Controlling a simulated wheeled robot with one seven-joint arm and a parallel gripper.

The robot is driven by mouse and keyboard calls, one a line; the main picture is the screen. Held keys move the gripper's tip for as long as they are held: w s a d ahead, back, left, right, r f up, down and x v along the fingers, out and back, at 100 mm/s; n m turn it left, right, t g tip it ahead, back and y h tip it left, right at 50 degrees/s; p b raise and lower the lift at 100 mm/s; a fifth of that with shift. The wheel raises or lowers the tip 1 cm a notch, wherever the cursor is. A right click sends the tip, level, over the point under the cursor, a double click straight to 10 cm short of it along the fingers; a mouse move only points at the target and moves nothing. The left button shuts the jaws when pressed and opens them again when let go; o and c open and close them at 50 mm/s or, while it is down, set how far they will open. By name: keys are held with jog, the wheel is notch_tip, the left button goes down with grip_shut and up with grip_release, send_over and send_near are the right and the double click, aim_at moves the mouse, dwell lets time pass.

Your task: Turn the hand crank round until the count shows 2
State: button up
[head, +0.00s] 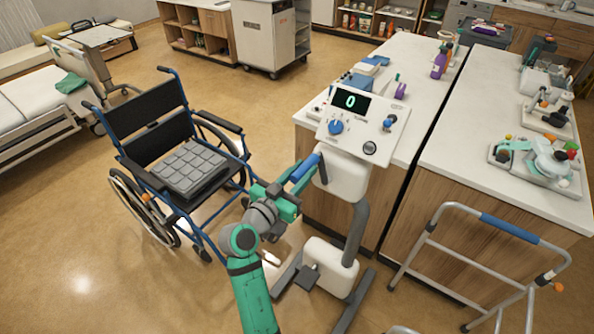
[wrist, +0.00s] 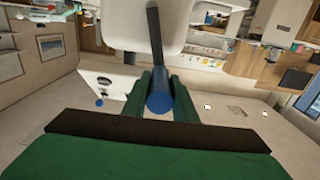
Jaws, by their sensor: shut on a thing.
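The exercise machine's console (head: 362,118) is in the middle of the head view, and its count display (head: 350,102) shows a green 0. Below it is a white crank housing (head: 342,174). The hand crank has a blue handle (head: 305,168) at the housing's left side. My gripper (head: 287,200) reaches up to the handle from the lower left. In the wrist view the blue handle (wrist: 159,104) sits between my green fingers (wrist: 158,92), which are shut on it. A dark crank arm (wrist: 154,40) runs from the handle toward the white housing (wrist: 140,20).
A wheelchair (head: 175,150) with a grey cushion stands left of my arm. Wooden counters (head: 440,120) stand behind and right of the machine. A walker frame (head: 480,250) is at the lower right. Open floor (head: 90,260) lies at the lower left.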

jog(key=s+d, duration=0.2)
jog(key=d, duration=0.1)
jog(key=shift+r, duration=0.3)
jog(key=shift+s+d+f, duration=0.3)
jog(key=shift+s+d, duration=0.4)
jog(key=shift+d, duration=0.25)
jog(key=shift+s+d+f, duration=0.3)
jog(key=shift+s+d, duration=0.35)
jog(key=shift+d, duration=0.3)
jog(key=s+d+f, duration=0.2)
jog(key=d+f, duration=0.1)
jog(key=shift+s, duration=0.1)
